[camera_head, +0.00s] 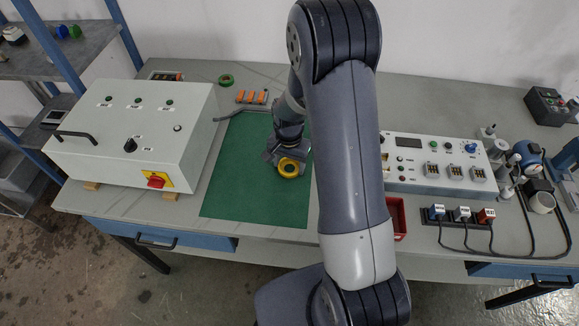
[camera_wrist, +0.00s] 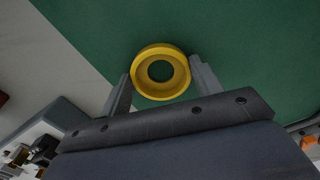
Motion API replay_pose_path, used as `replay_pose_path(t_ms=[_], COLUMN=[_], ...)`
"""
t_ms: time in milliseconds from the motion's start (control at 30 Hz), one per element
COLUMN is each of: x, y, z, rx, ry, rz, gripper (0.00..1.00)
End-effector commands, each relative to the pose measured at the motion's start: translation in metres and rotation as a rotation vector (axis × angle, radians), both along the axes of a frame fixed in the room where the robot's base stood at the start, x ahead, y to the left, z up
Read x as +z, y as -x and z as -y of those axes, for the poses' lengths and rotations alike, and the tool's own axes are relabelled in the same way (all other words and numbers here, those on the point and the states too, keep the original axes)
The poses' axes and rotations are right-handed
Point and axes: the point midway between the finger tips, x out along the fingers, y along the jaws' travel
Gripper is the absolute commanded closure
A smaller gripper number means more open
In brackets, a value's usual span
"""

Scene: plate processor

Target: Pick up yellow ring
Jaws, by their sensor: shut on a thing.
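The yellow ring (camera_head: 289,168) is at my gripper (camera_head: 283,160), over the right part of the green mat (camera_head: 245,190). In the wrist view the ring (camera_wrist: 160,94) sits between the two grey fingers of my gripper (camera_wrist: 160,80), which are shut on its outer sides. The green mat (camera_wrist: 240,40) shows through the ring's hole and around it. I cannot tell whether the ring touches the mat or is slightly above it.
A large white control box (camera_head: 135,135) stands left of the mat. A green ring (camera_head: 226,80) and orange parts (camera_head: 252,97) lie behind it. A white panel unit (camera_head: 435,160), a red bin (camera_head: 398,215) and cabled plugs (camera_head: 462,214) are on the right.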

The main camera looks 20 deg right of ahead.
Motion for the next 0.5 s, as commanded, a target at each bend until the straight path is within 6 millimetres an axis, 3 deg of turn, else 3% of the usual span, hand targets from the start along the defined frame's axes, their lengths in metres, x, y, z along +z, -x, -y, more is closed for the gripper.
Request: replay_pose_path(t_ms=[167, 500], x=[0.0002, 0.0088], y=[-0.0001, -0.0010], z=[0.0001, 0.0000], rx=[0.000, 0.000], ry=[0.000, 0.000], rz=[0.000, 0.004], gripper=[0.61, 0.61])
